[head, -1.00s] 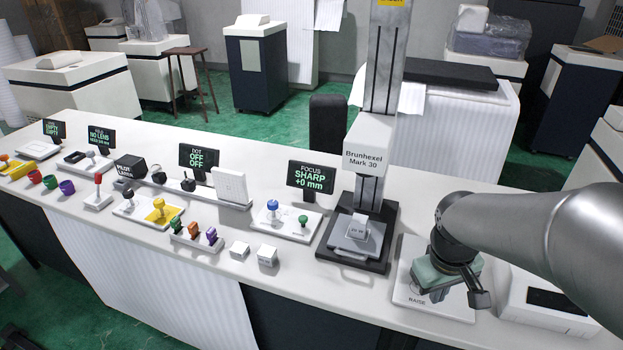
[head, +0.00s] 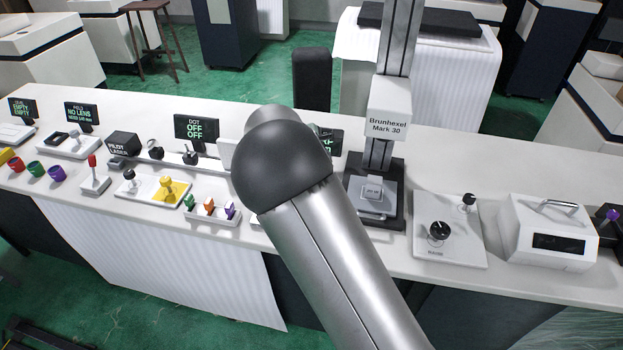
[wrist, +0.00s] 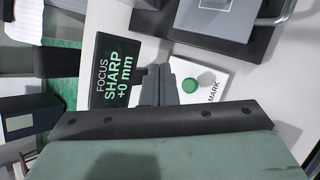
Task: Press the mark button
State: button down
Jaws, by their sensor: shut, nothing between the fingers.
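The mark button is a round green button (wrist: 192,83) on a white panel lettered MARK (wrist: 213,92). It shows in the wrist view, just right of my fingertips. My gripper (wrist: 165,75) is shut and empty, pointing down towards the panel. I cannot tell its exact height, and I see no contact with the button. In the head view my arm hides the button, its panel and my gripper. The black focus display (wrist: 115,72) beside the panel reads SHARP, +0 mm; its edge also shows behind my arm in the head view (head: 328,143).
The Brunhexel Mark 30 machine (head: 389,112) stands right of my arm, with a small block (head: 373,192) on its stage. A RAISE panel (head: 450,240) and a white box (head: 548,235) are farther right.

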jog(key=a, duration=0.1)
jog(key=w+a+n, duration=0.1)
jog(key=shift+w+a+t, duration=0.1)
jog(key=shift+a+t, duration=0.2)
jog(key=shift+t, duration=0.1)
jog(key=shift+f, duration=0.15)
notch_tip(320, 180, down, 9)
jog(key=b, duration=0.5)
jog(key=shift+r+b, duration=0.2)
jog(key=shift+b, duration=0.1)
dwell(1.5)
jog(key=shift+f+b, duration=0.35)
jog(key=shift+f, duration=0.05)
jog(key=shift+f+b, duration=0.5)
jog(key=shift+f, duration=0.1)
dwell(0.6)
dwell(0.4)
jog(key=shift+r+p, duration=0.6)
jog(key=shift+r, duration=0.4)
